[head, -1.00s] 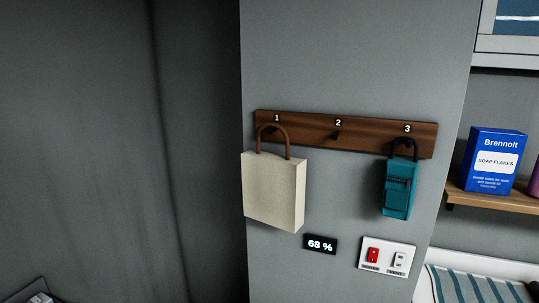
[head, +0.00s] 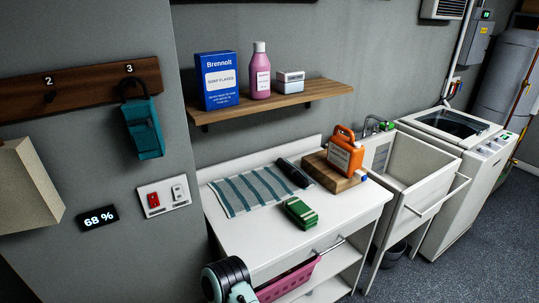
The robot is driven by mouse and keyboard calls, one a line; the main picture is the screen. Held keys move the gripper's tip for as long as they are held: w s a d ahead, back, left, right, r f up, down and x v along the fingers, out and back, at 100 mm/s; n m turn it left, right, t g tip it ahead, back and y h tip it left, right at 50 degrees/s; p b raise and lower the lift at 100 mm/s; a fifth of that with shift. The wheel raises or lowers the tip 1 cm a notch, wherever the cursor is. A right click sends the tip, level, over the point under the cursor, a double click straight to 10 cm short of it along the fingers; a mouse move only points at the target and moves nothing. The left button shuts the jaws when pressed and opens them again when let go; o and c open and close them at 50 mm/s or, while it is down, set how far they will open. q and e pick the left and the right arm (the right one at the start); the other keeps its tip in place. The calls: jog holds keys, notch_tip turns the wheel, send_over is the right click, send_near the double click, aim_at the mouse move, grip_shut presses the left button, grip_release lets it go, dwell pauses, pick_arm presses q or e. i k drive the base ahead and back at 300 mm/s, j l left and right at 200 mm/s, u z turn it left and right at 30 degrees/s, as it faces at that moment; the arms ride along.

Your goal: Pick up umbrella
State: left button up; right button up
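A short black rolled object (head: 293,172), which looks like a folded umbrella, lies on the white counter (head: 262,232) at the right end of a striped cloth. It lies at a slant, left of a wooden block. Its far end is near the wall.
On the counter are the striped cloth (head: 250,190), a green sponge-like block (head: 301,212), and an orange jug (head: 345,152) on a wooden block (head: 328,176). A shelf (head: 275,102) overhangs behind. A sink (head: 408,175) and washing machine (head: 455,145) stand right. Open floor (head: 495,240) lies right.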

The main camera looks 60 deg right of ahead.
aim_at(295, 174)
jog(key=z, duration=2.25)
jog(key=u, duration=0.45)
jog(key=l+u, duration=0.2)
jog(key=u, duration=0.25)
jog(key=l+u, duration=0.2)
jog(key=u, duration=0.25)
jog(key=l+u, duration=0.25)
jog(key=u, duration=0.2)
jog(key=k+l+u, duration=0.1)
jog(key=l+u, duration=0.15)
jog(key=k+l+u, duration=0.2)
jog(key=l, duration=0.2)
jog(key=l+u, duration=0.25)
jog(key=k, duration=0.05)
